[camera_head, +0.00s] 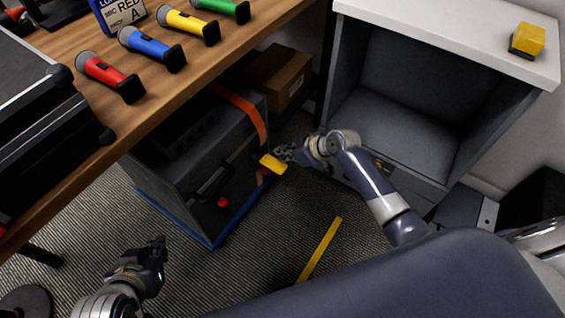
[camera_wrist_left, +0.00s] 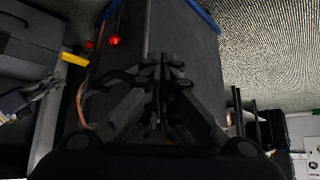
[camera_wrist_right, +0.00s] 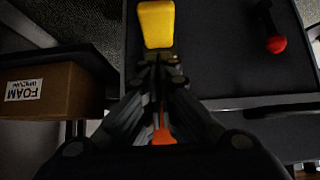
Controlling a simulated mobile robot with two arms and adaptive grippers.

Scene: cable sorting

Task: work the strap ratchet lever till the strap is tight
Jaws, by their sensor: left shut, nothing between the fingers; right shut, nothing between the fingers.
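The dark case (camera_head: 180,190) stands on the floor under the wooden table. An orange strap (camera_head: 242,108) runs over its top and down its front. A yellow lever (camera_head: 273,164) sticks out at the strap on the case front; it also shows in the right wrist view (camera_wrist_right: 156,24). My right gripper (camera_head: 284,153) is shut and empty, its fingertips right by the lever; I cannot tell whether they touch. The strap shows between its fingers in the right wrist view (camera_wrist_right: 163,136). My left gripper (camera_head: 158,243) is shut and empty, low and left, apart from the case.
A red knob (camera_head: 222,202) sits on the case front. A cardboard box (camera_head: 278,78) stands behind the case. A grey open cabinet (camera_head: 447,12) is at the right with a yellow block (camera_head: 527,38) on top. Several flashlights lie on the table (camera_head: 215,75). A yellow strip (camera_head: 320,250) marks the floor.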

